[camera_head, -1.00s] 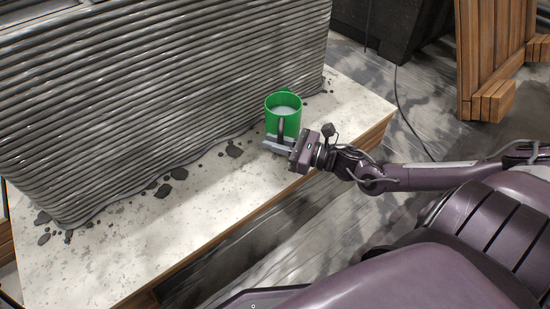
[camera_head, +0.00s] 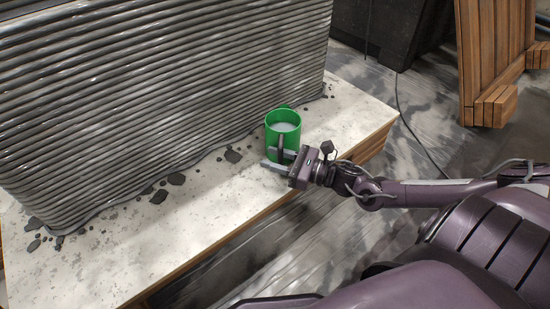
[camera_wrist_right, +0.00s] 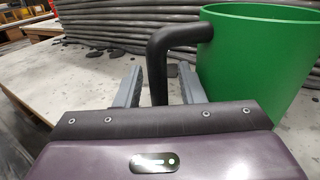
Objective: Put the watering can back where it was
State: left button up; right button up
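The watering can (camera_head: 284,137) is a green, open-topped round can with a dark handle. It appears upright on the pale tabletop, near the right end of the ribbed grey wall. Its green side also fills the upper right of the right wrist view (camera_wrist_right: 255,50). My right gripper (camera_head: 278,160) is at the handle, on the can's near side. In the right wrist view, the gripper's two fingers (camera_wrist_right: 159,85) stand apart with the black handle (camera_wrist_right: 158,65) between them, and gaps show on both sides. My left gripper is not in view.
The layered grey concrete wall (camera_head: 160,90) stands close behind the can on the table (camera_head: 205,200). Dark crumbs (camera_head: 176,179) lie along its base. The table's front strip is mostly clear. A wooden slatted piece (camera_head: 490,60) stands at the upper right.

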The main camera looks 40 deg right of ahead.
jog(key=shift+r, duration=0.1)
jog(key=shift+r, duration=0.1)
jog(key=p+v, duration=0.8)
jog(key=v, duration=0.4)
